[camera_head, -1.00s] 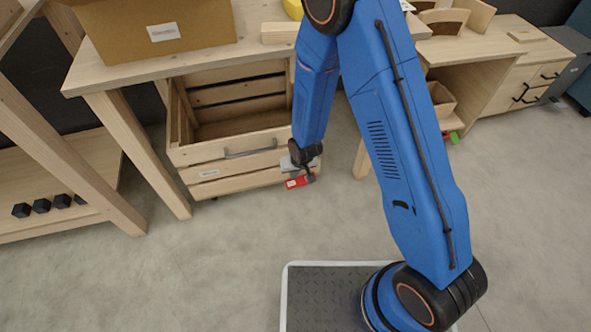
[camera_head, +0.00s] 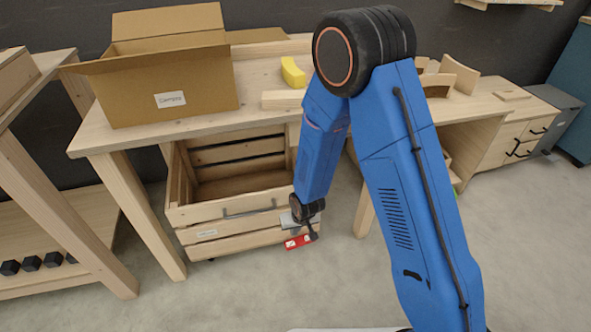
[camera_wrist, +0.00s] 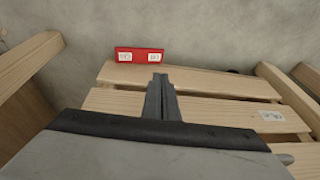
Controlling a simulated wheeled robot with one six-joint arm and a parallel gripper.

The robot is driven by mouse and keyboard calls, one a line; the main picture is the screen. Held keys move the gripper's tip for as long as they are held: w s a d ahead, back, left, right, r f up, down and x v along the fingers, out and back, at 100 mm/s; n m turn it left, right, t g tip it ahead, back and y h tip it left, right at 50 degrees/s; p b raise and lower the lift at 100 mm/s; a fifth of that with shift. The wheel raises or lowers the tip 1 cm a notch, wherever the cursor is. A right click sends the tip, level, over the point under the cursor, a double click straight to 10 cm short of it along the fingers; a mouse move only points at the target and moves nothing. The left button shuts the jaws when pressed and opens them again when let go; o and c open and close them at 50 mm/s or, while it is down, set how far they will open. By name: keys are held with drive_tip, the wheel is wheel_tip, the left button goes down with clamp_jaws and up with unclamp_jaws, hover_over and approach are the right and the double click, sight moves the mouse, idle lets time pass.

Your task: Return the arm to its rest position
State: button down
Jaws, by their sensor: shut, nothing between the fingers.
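My blue arm (camera_head: 400,195) is bent, with its forearm hanging down in front of the workbench in the head view. My gripper (camera_head: 312,236) points down beside the front of a slatted wooden crate. In the wrist view my gripper (camera_wrist: 160,78) is shut, its two grey fingers together with nothing between them. The wooden crate (camera_wrist: 190,80) lies below and beyond the fingers. A red piece with white labels (camera_wrist: 139,55) shows just past the fingertips; it also shows by the gripper in the head view (camera_head: 297,242). I cannot tell whether the gripper touches it.
The crate (camera_head: 230,232) stands under the workbench (camera_head: 150,138). An open cardboard box (camera_head: 205,95), a yellow piece (camera_head: 292,72) and a wooden block (camera_head: 283,99) sit on the bench. Curved wooden parts (camera_head: 460,75) are behind my arm. The floor at right (camera_head: 530,250) is clear.

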drive_tip(key=s+d+r+m, duration=0.1)
drive_tip(key=d+r, duration=0.4)
drive_tip(key=r, duration=0.4)
drive_tip(key=s+d+r+t, duration=0.1)
drive_tip(key=d+r, duration=0.5)
drive_tip(key=r, duration=0.4)
drive_tip(key=s+d+r+m, duration=0.1)
drive_tip(key=d+r, duration=0.4)
drive_tip(key=r, duration=0.4)
drive_tip(key=s+d+r, duration=0.4)
drive_tip(key=s+r, duration=0.1)
drive_tip(key=s, duration=0.2)
drive_tip(key=s+d+r+m+h, duration=0.1)
drive_tip(key=s+d+r, duration=0.4)
drive_tip(key=s, duration=0.2)
drive_tip(key=s+d+r, duration=0.4)
drive_tip(key=s+d, duration=0.1)
drive_tip(key=s, duration=0.3)
drive_tip(key=shift+r+t+h, duration=0.4)
